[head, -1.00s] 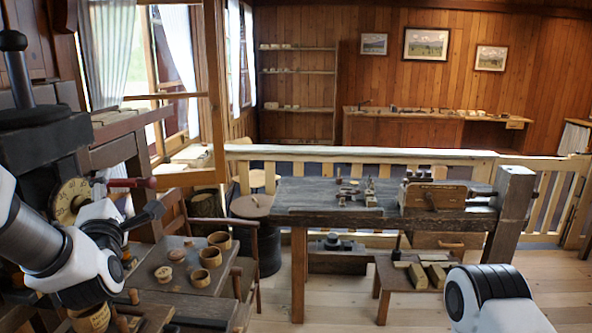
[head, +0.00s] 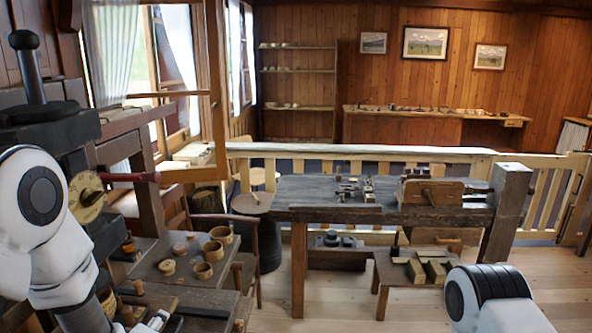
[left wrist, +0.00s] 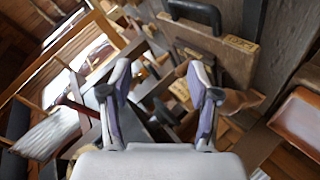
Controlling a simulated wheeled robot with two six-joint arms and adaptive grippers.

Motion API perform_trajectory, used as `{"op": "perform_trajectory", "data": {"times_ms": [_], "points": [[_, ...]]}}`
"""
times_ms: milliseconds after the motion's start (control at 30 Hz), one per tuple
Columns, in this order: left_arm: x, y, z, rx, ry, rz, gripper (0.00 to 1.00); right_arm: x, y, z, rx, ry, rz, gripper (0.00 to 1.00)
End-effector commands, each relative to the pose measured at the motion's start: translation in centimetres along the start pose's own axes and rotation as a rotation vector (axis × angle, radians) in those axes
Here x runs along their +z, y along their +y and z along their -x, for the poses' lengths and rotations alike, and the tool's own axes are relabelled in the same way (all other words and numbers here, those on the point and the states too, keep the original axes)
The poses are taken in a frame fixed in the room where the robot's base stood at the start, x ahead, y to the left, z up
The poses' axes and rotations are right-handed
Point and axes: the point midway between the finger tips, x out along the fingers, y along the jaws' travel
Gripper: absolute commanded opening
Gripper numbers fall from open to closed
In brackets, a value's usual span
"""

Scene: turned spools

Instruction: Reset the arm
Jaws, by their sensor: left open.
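My left gripper (left wrist: 160,82) is open in the left wrist view. Its two fingers stand apart and I see nothing held between them; the background behind them is tilted. In the head view my left arm bends down along the left edge, and part of a pale gripper shows low at the bottom edge. My right gripper is out of view; only a white and black link of my right arm shows at the bottom right. Turned wooden pieces, among them a cup-like one (head: 220,235) and a small knobbed one (head: 167,267), stand on a dark table (head: 228,268).
A dark machine with a round dial (head: 86,197) stands close by my left arm. A heavy workbench (head: 330,213) with tools stands mid-room before a wooden railing (head: 350,150). A low stool (head: 385,272) holds blocks. Floor between the tables is clear.

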Motion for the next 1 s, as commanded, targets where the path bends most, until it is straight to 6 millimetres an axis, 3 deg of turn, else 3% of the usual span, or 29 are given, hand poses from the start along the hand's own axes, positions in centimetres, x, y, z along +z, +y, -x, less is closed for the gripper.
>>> {"op": "perform_trajectory", "data": {"times_ms": [33,100,200,400,600,700,800,900,1000], "points": [[2.7,-3.9,0.0,-0.082,-0.073,-0.106,0.61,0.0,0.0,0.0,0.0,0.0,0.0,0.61],[6.3,-9.2,0.8,-0.185,-0.193,-0.278,0.61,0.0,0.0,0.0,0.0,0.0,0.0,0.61],[10.5,-15.8,2.9,-0.295,-0.375,-0.497,0.61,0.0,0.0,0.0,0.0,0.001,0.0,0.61],[16.1,-25.5,8.8,-0.407,-0.712,-0.815,0.61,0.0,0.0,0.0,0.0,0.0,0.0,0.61],[19.3,-32.1,15.4,-0.435,-1.023,-1.033,0.61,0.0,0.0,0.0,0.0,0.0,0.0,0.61],[21.4,-35.1,12.7,-0.429,-1.014,-1.035,0.61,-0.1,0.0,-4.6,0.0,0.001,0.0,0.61],[22.7,-37.0,11.2,-0.429,-1.012,-1.034,0.61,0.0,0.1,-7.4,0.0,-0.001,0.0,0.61],[23.7,-38.6,10.1,-0.429,-1.01,-1.033,0.61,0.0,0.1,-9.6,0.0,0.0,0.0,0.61],[24.1,-39.2,9.6,-0.429,-1.009,-1.032,0.61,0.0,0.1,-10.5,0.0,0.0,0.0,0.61]]}}
